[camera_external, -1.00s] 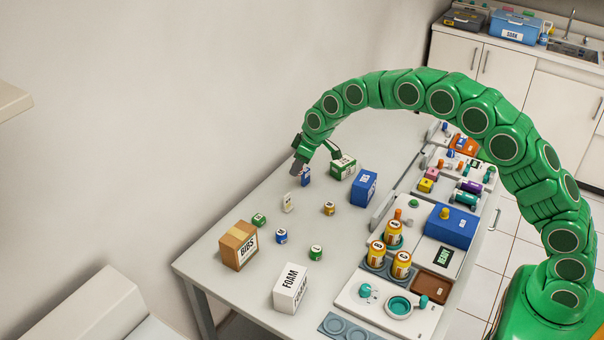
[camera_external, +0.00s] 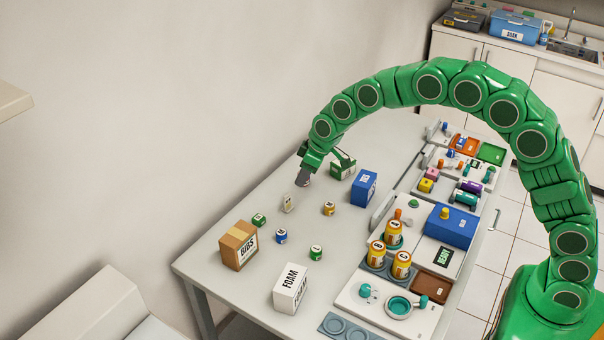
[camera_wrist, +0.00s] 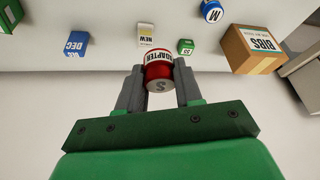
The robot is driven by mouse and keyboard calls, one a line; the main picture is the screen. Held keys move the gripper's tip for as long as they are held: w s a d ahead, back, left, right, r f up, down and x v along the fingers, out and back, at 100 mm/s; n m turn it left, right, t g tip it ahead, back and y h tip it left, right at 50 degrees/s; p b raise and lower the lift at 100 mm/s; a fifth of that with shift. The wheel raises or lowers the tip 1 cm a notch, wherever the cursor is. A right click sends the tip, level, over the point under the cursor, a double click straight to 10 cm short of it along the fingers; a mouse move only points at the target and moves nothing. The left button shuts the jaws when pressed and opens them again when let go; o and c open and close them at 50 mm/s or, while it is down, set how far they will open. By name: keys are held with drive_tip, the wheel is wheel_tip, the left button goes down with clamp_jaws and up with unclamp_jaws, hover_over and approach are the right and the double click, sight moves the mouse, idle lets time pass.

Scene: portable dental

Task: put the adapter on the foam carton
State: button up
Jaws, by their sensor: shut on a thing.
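The adapter (camera_wrist: 158,68) is a small red and white cylinder labelled ADAPTER. My gripper (camera_wrist: 158,82) is shut on it, one grey finger on each side, in the wrist view. In the external view my gripper (camera_external: 303,181) is over the far left part of the table, and the adapter is mostly hidden there. The foam carton (camera_external: 290,288) is a white box marked FOAM, upright near the table's front edge. It is well apart from my gripper and does not show in the wrist view.
The brown BIBS box (camera_external: 238,246) stands left of the foam carton. Small jars, green (camera_external: 316,253), blue (camera_external: 281,236) and yellow (camera_external: 329,208), stand between gripper and carton. A blue box (camera_external: 364,188) is farther back. Trays with yellow jars (camera_external: 401,265) line the right side.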

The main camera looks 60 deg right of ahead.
drive_tip(key=s+a+r, duration=0.2)
drive_tip(key=s+a, duration=0.4)
drive_tip(key=a, duration=0.2)
drive_tip(key=s+a+r, duration=0.3)
drive_tip(key=s+a, duration=0.3)
drive_tip(key=a, duration=0.1)
drive_tip(key=s+a+r, duration=0.1)
drive_tip(key=s+a, duration=0.2)
drive_tip(key=s, duration=0.4)
drive_tip(key=s+a+r, duration=0.1)
drive_tip(key=s+a, duration=0.2)
drive_tip(key=s, duration=0.4)
approach(286, 278)
drive_tip(key=shift+w+a+f+m, duration=0.1)
drive_tip(key=shift+w+f+m, duration=0.3)
drive_tip(key=shift+w+f, duration=0.2)
drive_tip(key=shift+w+a+f, duration=0.3)
drive_tip(key=shift+w+f, duration=0.3)
drive_tip(key=shift+f, duration=1.6)
drive_tip(key=shift+f, duration=0.1)
drive_tip(key=o, duration=1)
drive_tip(key=shift+o, duration=0.2)
